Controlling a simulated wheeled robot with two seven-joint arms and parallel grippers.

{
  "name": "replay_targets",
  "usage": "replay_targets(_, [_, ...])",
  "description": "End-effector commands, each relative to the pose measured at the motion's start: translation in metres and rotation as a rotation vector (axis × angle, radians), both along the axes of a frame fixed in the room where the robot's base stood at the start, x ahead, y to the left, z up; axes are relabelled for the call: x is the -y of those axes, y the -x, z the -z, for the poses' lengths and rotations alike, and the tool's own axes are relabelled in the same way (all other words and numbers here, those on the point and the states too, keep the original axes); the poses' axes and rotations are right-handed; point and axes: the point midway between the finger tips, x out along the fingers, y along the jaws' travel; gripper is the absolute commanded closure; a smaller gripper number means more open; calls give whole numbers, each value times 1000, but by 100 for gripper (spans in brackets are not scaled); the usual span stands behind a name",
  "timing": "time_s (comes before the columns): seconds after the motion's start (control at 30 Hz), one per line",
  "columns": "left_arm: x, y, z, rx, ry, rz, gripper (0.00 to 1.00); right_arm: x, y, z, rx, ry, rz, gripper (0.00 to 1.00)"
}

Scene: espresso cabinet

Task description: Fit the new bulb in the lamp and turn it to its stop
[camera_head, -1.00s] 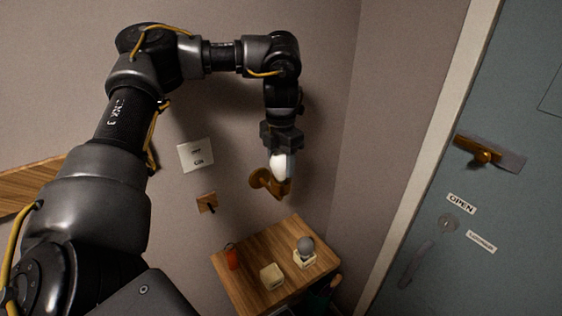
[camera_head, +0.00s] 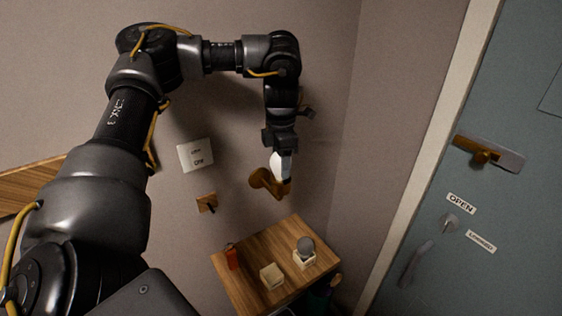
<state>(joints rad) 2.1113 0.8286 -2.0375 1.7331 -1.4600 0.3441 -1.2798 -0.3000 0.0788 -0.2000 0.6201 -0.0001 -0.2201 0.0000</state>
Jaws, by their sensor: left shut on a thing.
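My left gripper (camera_head: 281,155) points down in front of the wall and is shut on the white bulb (camera_head: 277,163). The bulb sits at the brass-coloured wall lamp (camera_head: 266,182), just above its holder. The gripper hides part of the bulb and of the lamp, so I cannot tell how deep the bulb sits. A grey bulb (camera_head: 306,245) rests in a pale holder (camera_head: 304,262) on the small wooden table (camera_head: 248,285). My right gripper is not in view.
A second pale holder (camera_head: 271,276), seemingly empty, and an orange-red object (camera_head: 232,257) stand on the table. A switch plate (camera_head: 195,155) and a wooden hook (camera_head: 206,202) are on the wall. A blue-grey door (camera_head: 480,110) with a handle (camera_head: 488,156) is at the right.

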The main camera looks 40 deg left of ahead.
Motion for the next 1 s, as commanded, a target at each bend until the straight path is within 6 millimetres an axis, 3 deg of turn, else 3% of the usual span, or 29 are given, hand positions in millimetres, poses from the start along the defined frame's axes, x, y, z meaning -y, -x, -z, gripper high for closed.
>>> replay_targets(0.17, [0,0,0,0,0,8,73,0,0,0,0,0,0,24])
replay_targets(0.2, [0,0,0,0,0,8,47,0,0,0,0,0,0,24])
replay_targets(0.4, [0,0,0,0,0,7,24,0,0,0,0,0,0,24])
replay_targets(0.77, [0,0,-7,1,0,7,24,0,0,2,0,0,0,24])
replay_targets(1.0, [0,-1,-48,7,-3,6,24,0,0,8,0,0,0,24])
